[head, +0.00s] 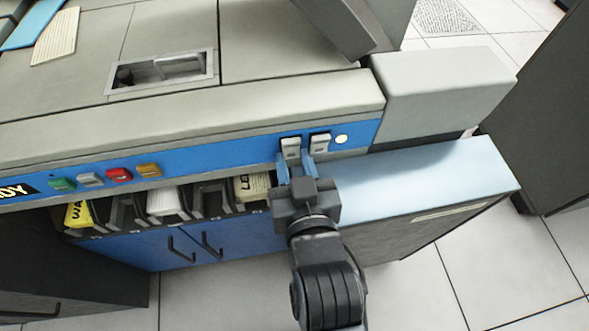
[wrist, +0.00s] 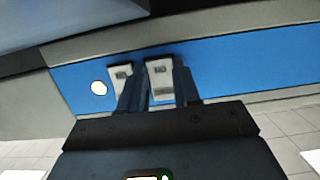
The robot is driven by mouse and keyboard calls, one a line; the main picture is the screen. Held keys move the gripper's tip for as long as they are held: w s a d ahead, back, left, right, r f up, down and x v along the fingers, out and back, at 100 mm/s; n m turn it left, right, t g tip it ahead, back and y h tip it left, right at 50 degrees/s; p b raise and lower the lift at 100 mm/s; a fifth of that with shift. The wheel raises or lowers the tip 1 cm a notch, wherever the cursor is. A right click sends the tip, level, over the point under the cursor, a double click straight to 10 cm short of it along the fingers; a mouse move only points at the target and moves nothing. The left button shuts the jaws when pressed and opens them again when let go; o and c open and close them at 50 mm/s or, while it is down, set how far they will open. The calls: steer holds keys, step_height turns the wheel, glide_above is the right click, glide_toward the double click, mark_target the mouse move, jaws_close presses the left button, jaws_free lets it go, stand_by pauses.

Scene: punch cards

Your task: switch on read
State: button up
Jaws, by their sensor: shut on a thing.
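Two pale rocker switches sit side by side on the blue strip of the machine, the left switch (head: 290,147) and the right switch (head: 320,140). Their labels are too small to read, so I cannot tell which is read. My gripper (head: 296,164) is at the left switch, with one blue-grey finger on each side of it. In the wrist view, where left and right are swapped, this switch (wrist: 159,80) shows between the fingers (wrist: 160,92), and the other switch (wrist: 121,80) is partly hidden behind one finger. My gripper is shut on the left switch.
A round cream lamp (head: 341,139) is beside the right switch. Green, white, red and orange buttons (head: 119,174) line the strip at left. Card pockets (head: 164,203) open below it. A light shelf (head: 420,180) juts out at right. The floor in front is clear.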

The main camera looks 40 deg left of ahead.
steer(key=shift+f+t+y+b, duration=0.4)
steer(key=shift+b, duration=0.4)
steer(key=shift+r, duration=0.2)
steer(key=o, duration=0.8)
steer(key=shift+b+v, duration=0.4)
steer(key=shift+v, duration=3.45)
steer(key=shift+f, duration=0.1)
